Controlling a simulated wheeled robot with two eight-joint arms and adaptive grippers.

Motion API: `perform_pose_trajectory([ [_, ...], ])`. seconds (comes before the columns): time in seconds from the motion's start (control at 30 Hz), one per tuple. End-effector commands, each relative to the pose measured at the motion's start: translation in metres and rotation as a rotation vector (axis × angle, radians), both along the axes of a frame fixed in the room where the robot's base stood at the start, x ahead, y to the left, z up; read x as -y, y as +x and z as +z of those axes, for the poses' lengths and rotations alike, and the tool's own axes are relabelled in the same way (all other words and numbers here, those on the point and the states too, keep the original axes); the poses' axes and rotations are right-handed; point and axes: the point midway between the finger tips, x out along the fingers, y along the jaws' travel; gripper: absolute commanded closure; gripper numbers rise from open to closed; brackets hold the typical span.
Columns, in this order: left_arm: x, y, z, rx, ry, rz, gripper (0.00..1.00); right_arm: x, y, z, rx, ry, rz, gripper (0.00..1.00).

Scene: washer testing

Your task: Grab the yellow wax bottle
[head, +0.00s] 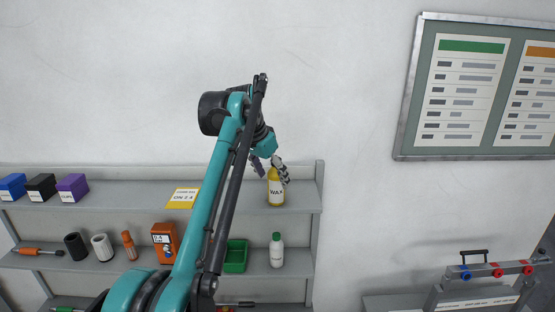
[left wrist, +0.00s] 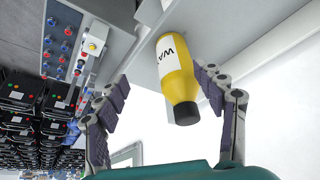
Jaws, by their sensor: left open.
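The yellow wax bottle (head: 276,188) stands upright on the top shelf near its right end, with a white WAX label. My left gripper (head: 270,169) is open at the top of the bottle, one finger to each side of it in the picture. In the left wrist view the bottle (left wrist: 177,75) shows with its dark cap toward the camera, between the open fingers of the left gripper (left wrist: 165,105). My right gripper is not in view.
The top shelf (head: 120,190) also holds a yellow sign (head: 183,198) and blue, black and purple boxes (head: 42,187). Below are a green bin (head: 236,256), a white bottle (head: 276,250) and an orange box (head: 164,242).

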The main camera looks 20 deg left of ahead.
Motion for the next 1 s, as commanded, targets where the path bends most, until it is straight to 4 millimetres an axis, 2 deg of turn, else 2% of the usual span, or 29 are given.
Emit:
perform_pose_trajectory([
  [0.03,-0.003,0.009,0.009,-0.005,-0.001,-0.014,0.31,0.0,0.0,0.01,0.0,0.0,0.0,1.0],
  [0.1,-0.005,0.015,0.014,-0.012,-0.002,-0.034,0.31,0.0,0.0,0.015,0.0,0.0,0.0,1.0],
  [0.3,-0.007,0.025,0.015,-0.019,-0.005,-0.066,0.31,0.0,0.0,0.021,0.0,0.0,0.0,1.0],
  [0.53,-0.004,0.034,-0.008,-0.019,-0.005,-0.068,0.31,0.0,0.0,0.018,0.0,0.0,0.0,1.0],
  [0.9,0.0,0.052,-0.05,-0.019,-0.005,-0.069,0.31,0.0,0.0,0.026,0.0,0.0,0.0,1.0],
  [1.0,0.001,0.053,-0.055,-0.018,-0.004,-0.069,0.31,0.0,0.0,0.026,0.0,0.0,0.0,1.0],
])
